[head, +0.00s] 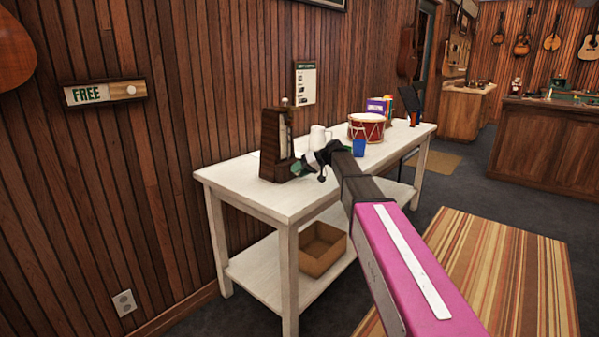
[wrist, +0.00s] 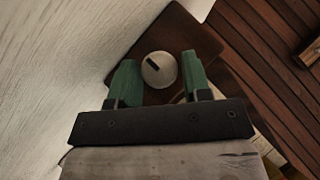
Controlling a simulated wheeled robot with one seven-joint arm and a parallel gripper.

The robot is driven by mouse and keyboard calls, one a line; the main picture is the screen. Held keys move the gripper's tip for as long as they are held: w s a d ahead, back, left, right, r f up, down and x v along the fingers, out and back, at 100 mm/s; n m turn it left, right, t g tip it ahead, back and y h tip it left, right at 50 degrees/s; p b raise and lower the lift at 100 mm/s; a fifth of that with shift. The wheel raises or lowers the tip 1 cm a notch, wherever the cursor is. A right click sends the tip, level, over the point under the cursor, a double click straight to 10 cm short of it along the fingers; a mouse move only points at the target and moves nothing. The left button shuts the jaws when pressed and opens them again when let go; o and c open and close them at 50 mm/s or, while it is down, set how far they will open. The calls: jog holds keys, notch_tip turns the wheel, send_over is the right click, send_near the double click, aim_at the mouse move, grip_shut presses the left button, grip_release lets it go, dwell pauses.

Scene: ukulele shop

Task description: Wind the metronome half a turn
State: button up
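The metronome (head: 276,145) is a dark wooden, tapered case standing upright at the near left end of the white table (head: 240,178). In the wrist view its dark wooden side (wrist: 187,38) shows a round pale winding knob (wrist: 159,70) with a dark slot or mark on it. My gripper (head: 303,168) is beside the metronome's right side in the head view. In the wrist view my gripper (wrist: 160,75) is open, its two green fingers on either side of the knob. I cannot tell whether the fingers touch the knob.
A white pitcher (head: 320,137), a blue cup (head: 359,148) and a red drum (head: 366,127) stand farther along the table. A cardboard box (head: 322,250) sits on the lower shelf. The wood-panelled wall (head: 170,120) runs close behind the table. A striped rug (head: 490,275) lies at right.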

jog(key=shift+o, duration=0.7)
jog(key=w+v, duration=0.1)
jog(key=v, duration=0.9)
jog(key=shift+s+d+r, duration=0.3)
jog(key=shift+s, duration=0.2)
jog(key=shift+d, duration=0.1)
